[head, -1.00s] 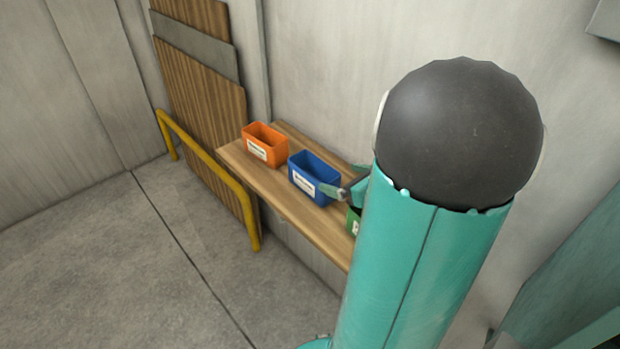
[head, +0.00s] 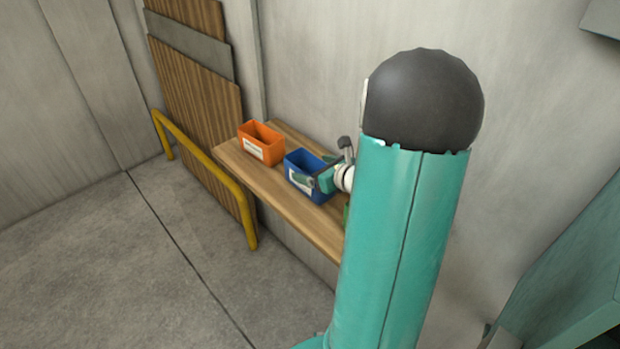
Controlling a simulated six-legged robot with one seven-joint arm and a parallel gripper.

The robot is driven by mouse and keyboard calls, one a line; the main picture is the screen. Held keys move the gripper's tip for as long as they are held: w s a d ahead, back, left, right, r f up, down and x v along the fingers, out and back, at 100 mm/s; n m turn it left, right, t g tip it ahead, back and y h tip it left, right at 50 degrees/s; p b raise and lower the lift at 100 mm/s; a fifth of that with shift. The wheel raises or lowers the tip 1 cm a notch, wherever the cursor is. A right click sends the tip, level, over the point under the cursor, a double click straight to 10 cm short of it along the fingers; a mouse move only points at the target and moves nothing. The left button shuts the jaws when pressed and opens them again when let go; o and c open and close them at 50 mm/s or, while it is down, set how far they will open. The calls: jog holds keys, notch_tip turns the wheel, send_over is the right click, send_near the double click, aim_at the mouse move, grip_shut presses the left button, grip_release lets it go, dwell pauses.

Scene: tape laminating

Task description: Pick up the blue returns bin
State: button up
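The blue returns bin (head: 304,162) stands upright on a wooden shelf (head: 285,204), with a white label on its front that is partly covered. My gripper (head: 314,170) is at the bin's right side, coming from the right. Its teal fingers look spread apart, one in front of the bin's label side and one near its back right. I cannot tell whether either finger touches the bin. My arm hides the right end of the shelf.
An orange bin (head: 261,142) stands left of the blue one with a gap between. A sliver of a green bin (head: 346,214) shows beside my arm. A yellow rail (head: 205,165) and leaning boards (head: 190,75) are at left. The wall is close behind the shelf.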

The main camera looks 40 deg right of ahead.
jog(key=c, duration=1.3)
jog(key=shift+r, duration=0.1)
